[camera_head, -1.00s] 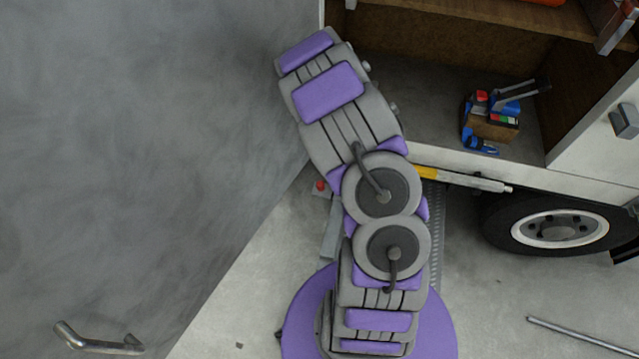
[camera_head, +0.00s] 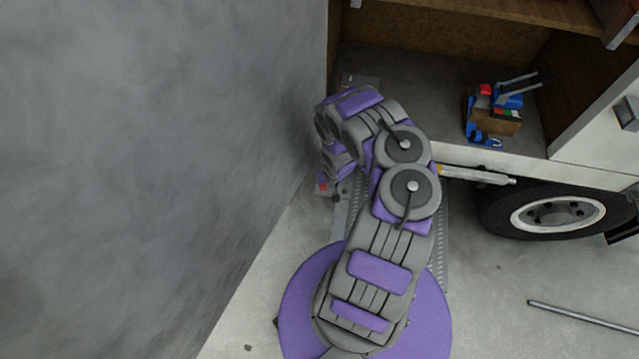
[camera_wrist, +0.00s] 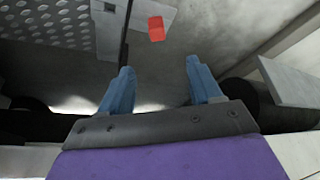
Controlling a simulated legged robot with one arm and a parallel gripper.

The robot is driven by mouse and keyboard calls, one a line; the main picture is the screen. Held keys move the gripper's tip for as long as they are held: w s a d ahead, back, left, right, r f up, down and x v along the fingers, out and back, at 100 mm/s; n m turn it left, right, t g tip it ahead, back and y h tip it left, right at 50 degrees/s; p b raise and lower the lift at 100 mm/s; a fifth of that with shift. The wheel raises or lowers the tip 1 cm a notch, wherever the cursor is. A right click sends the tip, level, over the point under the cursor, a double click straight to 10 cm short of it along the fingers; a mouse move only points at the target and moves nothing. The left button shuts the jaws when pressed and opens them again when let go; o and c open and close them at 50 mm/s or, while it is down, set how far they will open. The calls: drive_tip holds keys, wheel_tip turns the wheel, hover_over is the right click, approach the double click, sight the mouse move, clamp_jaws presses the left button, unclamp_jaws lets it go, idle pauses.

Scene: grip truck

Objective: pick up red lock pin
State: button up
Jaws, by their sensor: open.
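The red lock pin (camera_wrist: 156,28) shows in the wrist view as a small red block on a grey surface, at the top and near the middle. My gripper (camera_wrist: 160,85) is open, its two blue fingers spread apart with nothing between them. In that picture the pin lies beyond the fingertips, in line with the gap and apart from both fingers. In the head view a small red spot, likely the pin (camera_head: 323,187), shows just left of my folded arm by the grey wall panel. My gripper is hidden behind the arm there.
An open truck compartment (camera_head: 430,85) holds a wooden tool box (camera_head: 497,124) with blue and red tools. A wheel (camera_head: 558,216) stands at the right. A large grey panel (camera_head: 150,150) fills the left. A metal rod (camera_head: 580,316) lies on open floor at the lower right.

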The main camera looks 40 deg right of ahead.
drive_tip(key=b, duration=0.7)
hover_over(323, 188)
drive_tip(key=f, duration=0.9)
drive_tip(key=shift+s+d+f, duration=0.15)
drive_tip(key=shift+s+f, duration=0.1)
drive_tip(key=shift+f, duration=0.15)
drive_tip(key=shift+w+f+b, duration=0.25)
drive_tip(key=shift+f+b, duration=0.2)
drive_tip(key=shift+b, duration=0.1)
drive_tip(key=b+x, duration=0.3)
drive_tip(key=x, duration=0.1)
drive_tip(key=shift+d+f+b, duration=0.2)
drive_tip(key=shift+f+b, duration=0.1)
drive_tip(key=shift+f, duration=0.05)
drive_tip(key=shift+w+f, duration=0.2)
drive_tip(key=shift+a, duration=0.1)
drive_tip(key=shift+r, duration=0.1)
drive_tip(key=shift+c, duration=0.3)
